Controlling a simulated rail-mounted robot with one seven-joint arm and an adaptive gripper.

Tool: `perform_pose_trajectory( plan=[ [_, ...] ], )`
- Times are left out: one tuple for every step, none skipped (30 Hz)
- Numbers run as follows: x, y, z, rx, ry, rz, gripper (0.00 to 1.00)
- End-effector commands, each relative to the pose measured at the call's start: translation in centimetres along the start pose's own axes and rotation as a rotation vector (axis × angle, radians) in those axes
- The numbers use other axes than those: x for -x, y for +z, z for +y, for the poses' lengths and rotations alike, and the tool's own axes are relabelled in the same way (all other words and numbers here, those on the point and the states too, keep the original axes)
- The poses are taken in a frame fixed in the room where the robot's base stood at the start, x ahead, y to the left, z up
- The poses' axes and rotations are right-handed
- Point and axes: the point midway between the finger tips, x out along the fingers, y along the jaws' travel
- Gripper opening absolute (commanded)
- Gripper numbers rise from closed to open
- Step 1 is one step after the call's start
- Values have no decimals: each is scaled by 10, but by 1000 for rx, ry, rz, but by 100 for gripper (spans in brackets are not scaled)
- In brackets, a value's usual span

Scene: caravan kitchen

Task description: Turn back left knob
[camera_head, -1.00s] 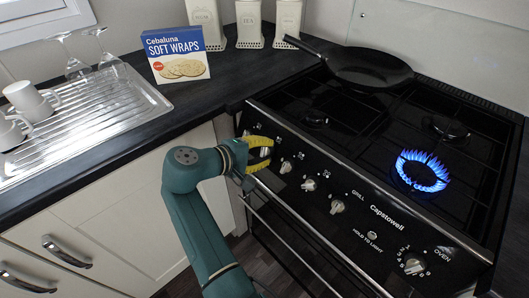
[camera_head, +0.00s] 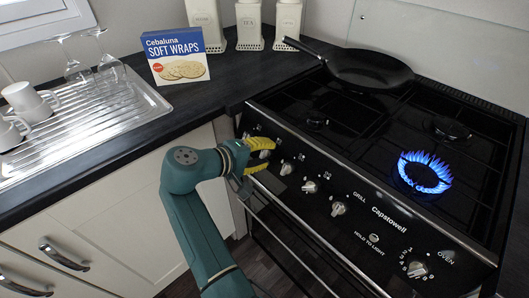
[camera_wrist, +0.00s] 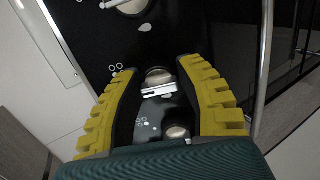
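The black stove's front panel (camera_head: 330,225) carries a row of silver knobs. My gripper (camera_head: 261,157) with yellow ridged fingers is at the panel's left end. In the wrist view a silver knob (camera_wrist: 158,78) lies between the two fingertips, its pale bar reaching nearly from one dark pad to the other. I cannot tell whether the pads press on it. Another knob (camera_wrist: 176,132) shows closer to the palm, between the fingers. In the head view the fingers partly cover the knob between them.
A burner with a blue flame (camera_head: 424,172) burns at the stove's right side. A black wok (camera_head: 368,68) sits on the back of the hob, its handle pointing left. More knobs (camera_head: 338,208) continue to the right. A soft wraps box (camera_head: 176,57) stands on the left counter.

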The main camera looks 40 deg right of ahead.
Motion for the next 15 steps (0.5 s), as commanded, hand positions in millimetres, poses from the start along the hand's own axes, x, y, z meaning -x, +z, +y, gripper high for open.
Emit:
perform_pose_trajectory(
  plan=[
    [-1, 0, -1, 2, 0, -1, 48],
    [0, 0, -1, 2, 0, -1, 53],
    [0, 0, 0, 1, 0, -1, 61],
    [0, 0, 0, 1, 1, -1, 62],
    [0, 0, 0, 1, 1, -1, 62],
    [0, 0, 0, 1, 1, -1, 62],
    [0, 0, 0, 0, 1, -1, 62],
    [0, 0, 0, 0, 1, 0, 62],
    [0, 0, 0, 0, 1, 0, 62],
    [0, 0, 1, 0, 1, 0, 62],
    [0, 0, 1, 0, 2, 0, 62],
    [2, 0, 1, 0, 2, 0, 62],
    [3, 0, 1, -1, 2, 1, 62],
    [6, 0, 1, -1, 2, 1, 62],
    [11, -1, 1, -1, 3, 3, 62]
  ],
)
